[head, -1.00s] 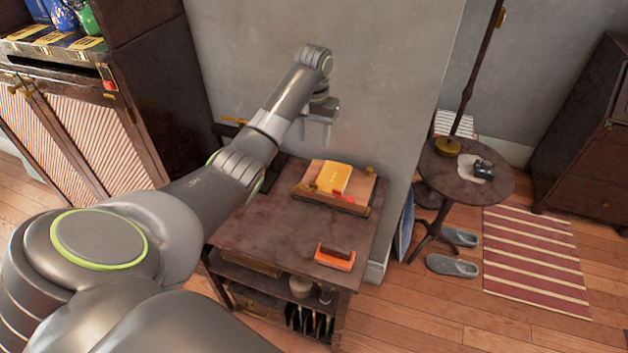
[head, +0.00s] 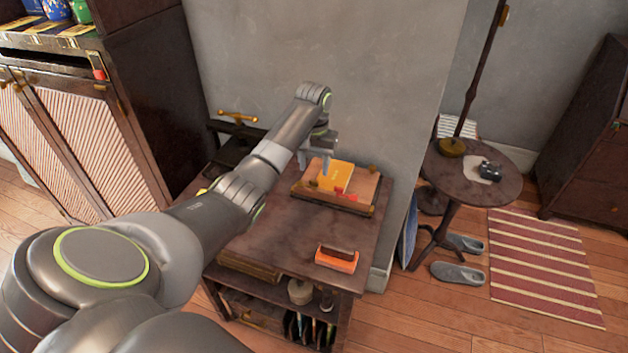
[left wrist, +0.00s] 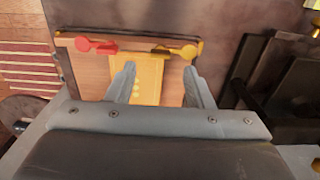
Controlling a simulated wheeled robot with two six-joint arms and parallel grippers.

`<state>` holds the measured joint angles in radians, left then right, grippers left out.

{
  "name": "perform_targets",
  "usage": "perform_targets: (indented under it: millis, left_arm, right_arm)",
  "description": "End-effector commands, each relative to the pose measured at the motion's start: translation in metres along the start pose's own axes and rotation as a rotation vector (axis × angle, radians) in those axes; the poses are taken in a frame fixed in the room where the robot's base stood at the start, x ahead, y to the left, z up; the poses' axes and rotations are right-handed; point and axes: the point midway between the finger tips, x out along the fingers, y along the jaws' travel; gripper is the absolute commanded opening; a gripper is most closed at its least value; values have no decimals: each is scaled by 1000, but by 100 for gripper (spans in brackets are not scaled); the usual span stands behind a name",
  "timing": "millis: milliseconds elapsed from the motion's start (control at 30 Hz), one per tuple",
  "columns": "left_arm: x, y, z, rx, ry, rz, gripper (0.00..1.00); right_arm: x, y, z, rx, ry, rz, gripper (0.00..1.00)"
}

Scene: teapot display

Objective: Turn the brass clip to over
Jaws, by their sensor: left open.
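The brass clip (left wrist: 178,50) lies at the edge of a wooden board (left wrist: 88,72), at the top end of a yellow booklet (left wrist: 150,78). A red clip (left wrist: 95,45) sits left of it in the left wrist view. In the head view the board (head: 366,188) rests on a dark side table, with the yellow booklet (head: 335,175) and red clip (head: 341,192) on it. My left gripper (head: 324,166) is open and empty above the booklet. In the left wrist view its fingertips (left wrist: 159,68) point toward the brass clip, which appears just beyond them. Contact is not visible.
An orange block-like item (head: 337,259) sits near the table's front edge. A black device with a brass handle (head: 238,117) stands behind my arm. The wall is close behind the table. The tabletop (head: 290,235) in front of the board is mostly clear.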

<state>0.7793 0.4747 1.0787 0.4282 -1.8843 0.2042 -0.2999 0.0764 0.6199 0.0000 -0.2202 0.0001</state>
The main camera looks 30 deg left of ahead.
Motion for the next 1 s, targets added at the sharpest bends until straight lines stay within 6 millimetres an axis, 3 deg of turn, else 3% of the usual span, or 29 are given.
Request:
perform_targets:
  millis: [100, 300, 667, 1000]
  left_arm:
    - [23, 0, 1, -1, -4, 0, 47]
    - [44, 0, 0, 0, -1, 0, 47]
    - [49, 0, 0, 0, -1, -1, 47]
    - [49, 0, 0, 0, 0, -1, 4]
  right_arm:
    - [-1, 0, 0, 0, 0, 0, 36]
    - [0, 0, 0, 0, 0, 0, 36]
    - [0, 3, 0, -1, 1, 3, 36]
    - [0, 4, 0, -2, 1, 5, 36]
